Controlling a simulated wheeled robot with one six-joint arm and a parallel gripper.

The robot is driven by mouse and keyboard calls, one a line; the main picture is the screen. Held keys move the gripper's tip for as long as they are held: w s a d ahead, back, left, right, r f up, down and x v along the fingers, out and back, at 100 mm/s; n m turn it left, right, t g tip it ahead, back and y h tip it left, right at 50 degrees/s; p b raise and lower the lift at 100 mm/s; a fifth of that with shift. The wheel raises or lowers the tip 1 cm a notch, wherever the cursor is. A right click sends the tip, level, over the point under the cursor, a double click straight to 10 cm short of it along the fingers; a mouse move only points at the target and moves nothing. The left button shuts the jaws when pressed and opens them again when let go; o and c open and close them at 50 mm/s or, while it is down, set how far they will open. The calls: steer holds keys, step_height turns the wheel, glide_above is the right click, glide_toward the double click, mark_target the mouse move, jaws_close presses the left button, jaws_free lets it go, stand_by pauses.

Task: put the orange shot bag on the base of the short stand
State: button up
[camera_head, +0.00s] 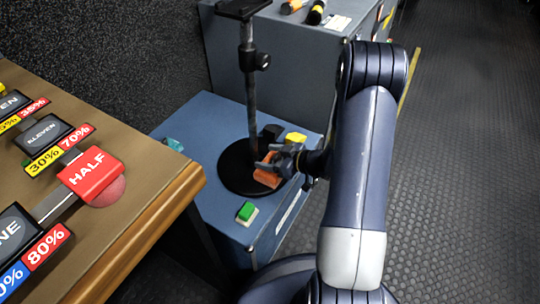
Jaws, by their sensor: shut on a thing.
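The short stand (250,85) has a dark upright pole with a clamp knob and a round black base (232,170) on a blue case. The orange shot bag (266,178) is at the right front part of the base. My gripper (271,167) is shut on the orange bag, reaching in from the right. The bag appears over the base disc; whether it touches the base cannot be told. The gripper's fingers cover part of the bag.
The blue case top (204,115) also holds a yellow block (295,139), a black item (272,131), a green block (246,211) and a teal item (174,145). A wooden desk (150,215) with labelled levers stands left. A grey-blue case (300,60) stands behind.

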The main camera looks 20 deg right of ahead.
steer(key=o, duration=1.8)
steer(key=shift+c, duration=0.2)
steer(key=shift+d+r, duration=0.1)
steer(key=shift+r, duration=0.05)
steer(key=p+v, duration=0.4)
steer(key=v, duration=0.7)
steer(key=shift+s+d, duration=0.2)
steer(key=shift+s, duration=0.15)
steer(key=shift+r, duration=0.15)
